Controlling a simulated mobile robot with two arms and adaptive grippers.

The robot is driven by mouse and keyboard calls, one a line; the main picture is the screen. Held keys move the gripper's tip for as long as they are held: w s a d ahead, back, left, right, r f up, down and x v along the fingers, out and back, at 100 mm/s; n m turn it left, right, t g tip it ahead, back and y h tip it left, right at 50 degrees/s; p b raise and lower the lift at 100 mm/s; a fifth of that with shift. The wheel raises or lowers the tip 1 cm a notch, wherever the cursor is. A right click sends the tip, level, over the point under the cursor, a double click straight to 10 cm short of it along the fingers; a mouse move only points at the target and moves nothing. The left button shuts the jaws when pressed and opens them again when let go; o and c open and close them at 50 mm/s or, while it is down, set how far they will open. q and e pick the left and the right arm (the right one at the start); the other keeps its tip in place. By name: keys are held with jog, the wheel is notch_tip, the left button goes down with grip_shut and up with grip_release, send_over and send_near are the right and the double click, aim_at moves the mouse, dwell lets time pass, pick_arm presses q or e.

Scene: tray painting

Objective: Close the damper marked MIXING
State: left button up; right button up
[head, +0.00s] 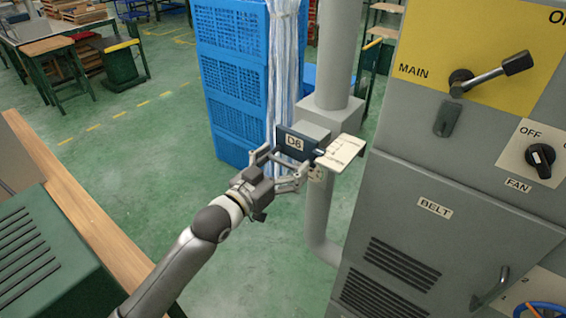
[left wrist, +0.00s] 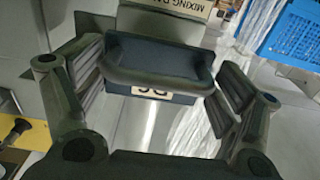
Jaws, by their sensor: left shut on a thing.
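The damper handle (head: 293,143) is a dark blue block with a white D6 tag, at the grey duct box in the middle of the head view. My left gripper (head: 288,163) is shut on this handle. In the left wrist view the dark handle (left wrist: 158,58) sits between both fingers, its tag upside down. How far the damper is open cannot be told. My right gripper is out of view.
The grey duct pipe (head: 318,205) runs down behind the handle. A grey control cabinet (head: 385,200) with a MAIN lever (head: 490,75) and FAN knob (head: 540,158) stands close on the right. Blue crates (head: 232,75) are stacked behind. A wood-edged bench (head: 75,195) is at left.

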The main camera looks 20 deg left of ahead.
aim_at(294, 154)
pick_arm(q)
jog(key=x, duration=0.8)
jog(key=shift+b, duration=0.4)
jog(key=shift+r, duration=0.3)
jog(key=o, duration=1.2)
jog(key=shift+r, duration=0.1)
jog(key=shift+w+d+f, duration=0.15)
jog(key=shift+w+f, duration=0.1)
jog(key=shift+w, duration=0.05)
jog(key=shift+s, duration=0.15)
jog(key=shift+s+a+f, duration=0.15)
jog(key=shift+s+a, duration=0.15)
jog(key=shift+s, duration=0.25)
jog(key=v, duration=1)
jog(key=shift+s+a, duration=0.1)
jog(key=shift+s, duration=0.15)
